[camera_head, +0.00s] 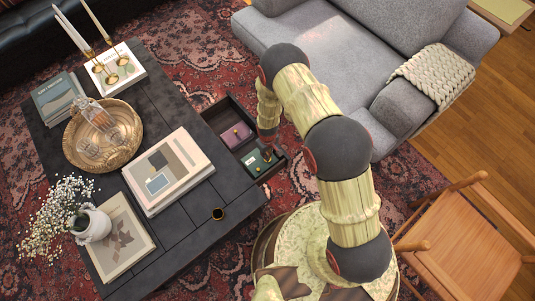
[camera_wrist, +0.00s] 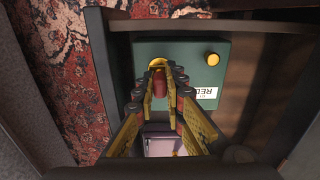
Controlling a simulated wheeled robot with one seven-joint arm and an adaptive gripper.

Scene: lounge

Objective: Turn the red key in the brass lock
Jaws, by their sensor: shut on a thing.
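A dark green box (camera_wrist: 188,48) lies in the open drawer (camera_head: 218,118); the green box also shows in the head view (camera_head: 254,163). On its face in the wrist view are a round brass lock (camera_wrist: 157,62), a yellow knob (camera_wrist: 212,59) and a white label (camera_wrist: 206,92) reading "RED" upside down. My gripper (camera_wrist: 163,86) is shut on the red key (camera_wrist: 160,80), right at the brass lock. The fingers hide much of the key, and I cannot tell how deep it sits. In the head view my gripper (camera_head: 267,150) reaches down over the green box.
A purple box (camera_head: 236,135) lies beside the green one in the drawer. The drawer's walls stand close around my gripper. The black coffee table (camera_head: 190,243) holds books, a basket, candlesticks and flowers. A grey sofa (camera_head: 340,60) stands behind, and a wooden chair (camera_head: 455,245) at right.

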